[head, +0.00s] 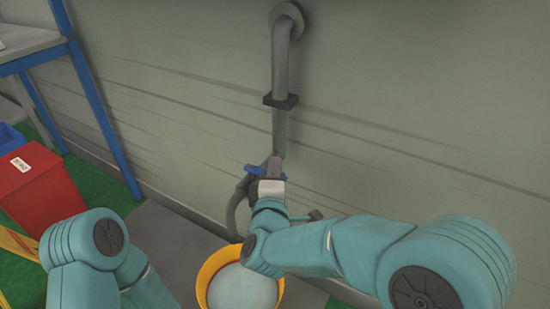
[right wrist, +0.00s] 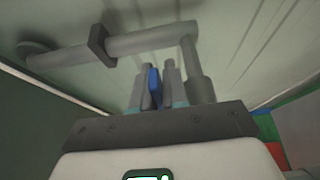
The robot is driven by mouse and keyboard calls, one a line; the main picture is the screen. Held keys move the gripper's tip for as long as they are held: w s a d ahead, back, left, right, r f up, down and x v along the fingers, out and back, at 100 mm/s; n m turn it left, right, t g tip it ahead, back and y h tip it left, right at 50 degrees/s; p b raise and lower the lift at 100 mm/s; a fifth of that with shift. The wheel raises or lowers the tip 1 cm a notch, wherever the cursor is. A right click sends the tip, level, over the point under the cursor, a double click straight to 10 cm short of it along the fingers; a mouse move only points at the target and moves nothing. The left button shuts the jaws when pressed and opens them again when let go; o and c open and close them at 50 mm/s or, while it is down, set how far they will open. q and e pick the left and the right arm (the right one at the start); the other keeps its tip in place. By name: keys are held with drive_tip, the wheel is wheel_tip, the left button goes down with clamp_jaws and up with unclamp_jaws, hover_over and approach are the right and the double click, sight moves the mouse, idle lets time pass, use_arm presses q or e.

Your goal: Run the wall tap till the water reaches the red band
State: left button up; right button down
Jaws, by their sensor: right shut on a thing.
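The wall tap is a grey pipe (head: 281,70) coming down the wall, with a blue handle (head: 253,169) and a curved grey spout or hose (head: 233,210) below. My right gripper (head: 268,178) is at the tap. In the right wrist view its two fingers stand on either side of the blue handle (right wrist: 154,88), shut on it. A yellow bucket (head: 208,268) stands below the tap, partly behind my right arm. Its inside looks pale, and I cannot tell the water level. No red band shows. My left arm is at the lower left, its gripper out of sight.
A red bin (head: 45,192) with a white label and a blue-framed shelf (head: 100,115) stand at the left. A blue container (head: 10,137) is behind the bin. The bucket stands near a grey floor mat (head: 165,240) on green floor.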

drive_tip(key=shift+s+r+m+h+p, duration=0.1)
drive_tip(key=shift+r+m+h+p, duration=0.1)
drive_tip(key=shift+m+h+p, duration=0.2)
drive_tip(key=shift+f, duration=0.1)
drive_tip(key=c, duration=1.3)
unclamp_jaws()
drive_tip(key=shift+o, duration=0.3)
drive_tip(key=shift+s, duration=0.1)
drive_tip(key=shift+s+f, duration=0.1)
